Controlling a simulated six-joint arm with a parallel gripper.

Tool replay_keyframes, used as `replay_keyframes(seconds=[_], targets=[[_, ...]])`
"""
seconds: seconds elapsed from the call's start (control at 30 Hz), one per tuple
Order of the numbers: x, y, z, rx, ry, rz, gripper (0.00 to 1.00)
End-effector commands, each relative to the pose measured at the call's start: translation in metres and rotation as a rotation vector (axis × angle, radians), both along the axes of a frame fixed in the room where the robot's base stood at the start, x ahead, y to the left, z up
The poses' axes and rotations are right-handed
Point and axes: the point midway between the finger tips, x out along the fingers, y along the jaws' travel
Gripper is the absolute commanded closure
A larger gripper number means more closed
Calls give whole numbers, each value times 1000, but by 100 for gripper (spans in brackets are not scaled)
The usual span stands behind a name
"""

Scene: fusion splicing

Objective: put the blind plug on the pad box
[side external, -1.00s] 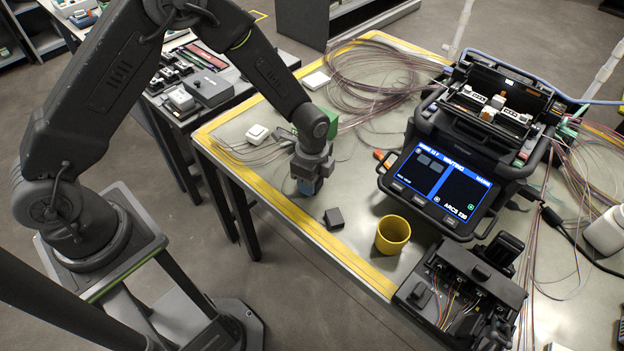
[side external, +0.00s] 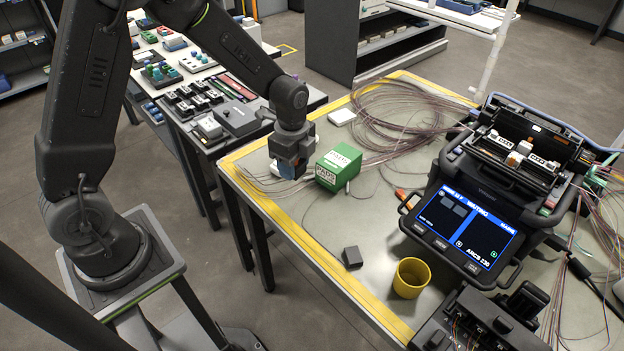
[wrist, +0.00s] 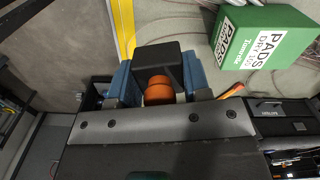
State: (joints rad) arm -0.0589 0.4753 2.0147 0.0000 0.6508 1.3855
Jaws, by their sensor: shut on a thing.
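My gripper (side external: 291,171) is above the table's left side, just left of the pad box (side external: 339,167), a green and white carton lettered PADS. In the wrist view, the blue fingers of my gripper (wrist: 160,88) are shut on an orange, rounded piece, which I take to be the blind plug (wrist: 158,91). The lower part of the plug is hidden by the wrist housing. In the side view I cannot make out the plug. The pad box also shows at the upper right of the wrist view (wrist: 262,40). Nothing rests on its visible top.
A dark cube (side external: 351,257) and a yellow cup (side external: 411,278) stand near the table's yellow-striped edge. The fusion splicer (side external: 470,215) is to the right. Coiled fibres (side external: 400,115) and a white block (side external: 341,117) lie behind the pad box. Bare table lies in front of it.

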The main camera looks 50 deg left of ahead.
Motion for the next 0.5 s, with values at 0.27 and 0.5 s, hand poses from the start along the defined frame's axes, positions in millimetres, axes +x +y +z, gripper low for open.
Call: replay_keyframes(seconds=[0.27, 0.5], targets=[[37, 39, 29, 1, -5, -77, 80], [79, 83, 64, 1, -2, -197, 80]])
